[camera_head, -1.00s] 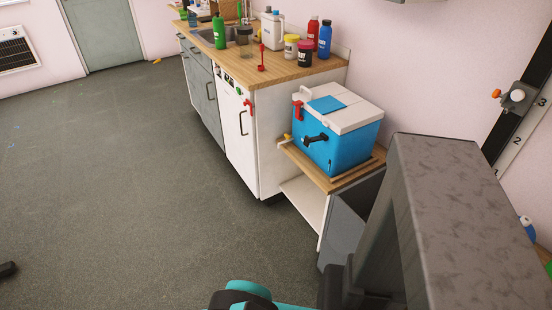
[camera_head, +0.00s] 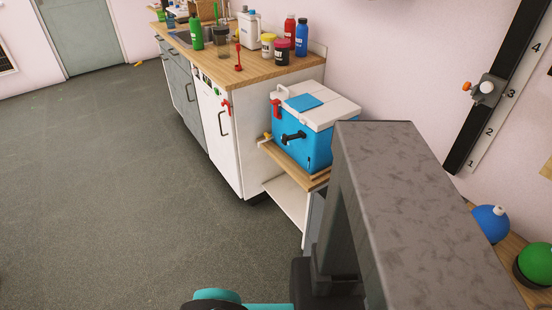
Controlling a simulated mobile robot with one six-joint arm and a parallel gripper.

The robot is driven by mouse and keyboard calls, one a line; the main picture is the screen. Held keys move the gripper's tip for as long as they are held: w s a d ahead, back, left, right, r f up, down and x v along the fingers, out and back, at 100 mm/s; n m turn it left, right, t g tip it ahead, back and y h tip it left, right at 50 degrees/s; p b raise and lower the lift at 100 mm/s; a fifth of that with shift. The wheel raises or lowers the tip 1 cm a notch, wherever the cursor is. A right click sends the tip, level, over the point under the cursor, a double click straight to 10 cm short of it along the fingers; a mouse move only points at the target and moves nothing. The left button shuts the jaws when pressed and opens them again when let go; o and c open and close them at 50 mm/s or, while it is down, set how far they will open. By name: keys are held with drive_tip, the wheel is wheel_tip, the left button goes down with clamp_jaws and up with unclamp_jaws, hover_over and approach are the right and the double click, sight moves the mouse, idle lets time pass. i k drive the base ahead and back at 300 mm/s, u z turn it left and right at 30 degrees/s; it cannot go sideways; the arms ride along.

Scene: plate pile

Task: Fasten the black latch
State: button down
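A blue cooler (camera_head: 287,154) with a white lid (camera_head: 325,110) stands on a low wooden shelf against the right side of the white cabinet. The black latch (camera_head: 293,136) is on the cooler's front face and sticks outward, below the lid's edge. A red latch (camera_head: 277,109) is at the left corner of the cooler, by the lid. The lid looks closed. Only teal and black parts of my arm show at the bottom edge, well short of the cooler. My gripper itself is not in view.
A wooden counter (camera_head: 235,77) with several bottles and jars is left of the cooler. A black rail (camera_head: 497,90) with a numbered scale is on the right wall. Blue (camera_head: 491,222) and green (camera_head: 536,262) round objects are at lower right. Floor at left is clear.

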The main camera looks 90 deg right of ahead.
sight(285, 138)
drive_tip(key=u, duration=0.2)
drive_tip(key=k, duration=0.55)
drive_tip(key=z, duration=1.2)
drive_tip(key=i, duration=0.45)
drive_tip(key=u, duration=0.2)
